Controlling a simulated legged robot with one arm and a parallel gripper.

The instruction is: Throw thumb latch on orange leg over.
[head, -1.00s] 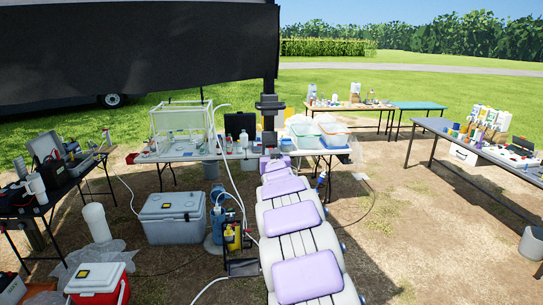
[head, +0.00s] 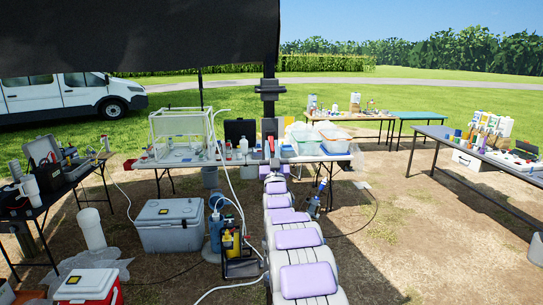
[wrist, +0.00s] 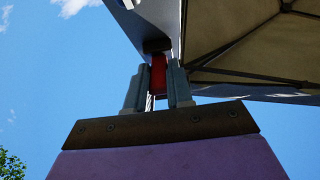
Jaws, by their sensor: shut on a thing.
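In the wrist view my gripper (wrist: 160,88) points up, its two grey fingers closed on a small red piece (wrist: 158,74), which looks like the thumb latch. A dark block (wrist: 157,45) sits just above it. In the head view my arm reaches forward to the dark canopy leg (head: 269,112), with a small red spot (head: 272,143) near my gripper. A dark bracket (head: 270,87) is higher on the leg. No orange colour shows clearly on the leg, and the latch's position is hard to tell.
The canopy (head: 130,35) hangs above and to the left. A table with a clear box (head: 180,130) and bins (head: 330,137) stands behind the leg. A grey cooler (head: 172,225), bottles and hoses lie left of my arm.

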